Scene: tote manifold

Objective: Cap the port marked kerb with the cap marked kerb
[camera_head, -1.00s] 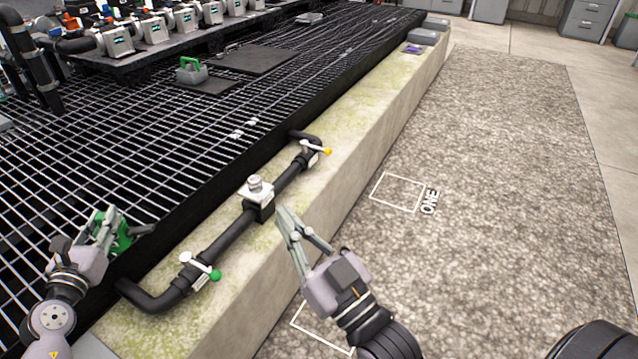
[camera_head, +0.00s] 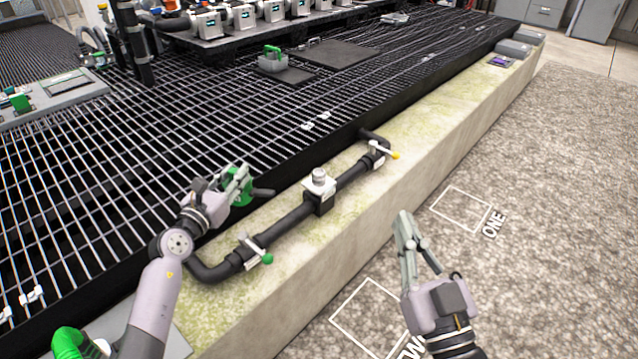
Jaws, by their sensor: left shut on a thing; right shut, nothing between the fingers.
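My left gripper (camera_head: 241,178) is shut on a green thing (camera_head: 236,194), which it holds over the grating edge beside the kerb. A dark stub shows to the right of the green thing. Whether it is the kerb cap I cannot tell, as no marking is readable. A black pipe (camera_head: 286,224) runs along the mossy concrete kerb (camera_head: 440,123). A pale block with a round metal fitting (camera_head: 319,179) sits mid-pipe. I cannot read which port is marked kerb. My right gripper (camera_head: 408,232) is shut and empty, over the gravel side of the kerb.
The pipe has a green-tipped lever (camera_head: 256,249) and a yellow-tipped lever (camera_head: 383,151). A grey tote with a green handle (camera_head: 272,60) stands on the black grating (camera_head: 130,165). A row of pale units (camera_head: 243,18) stands behind. The gravel (camera_head: 560,170) has white outlined squares.

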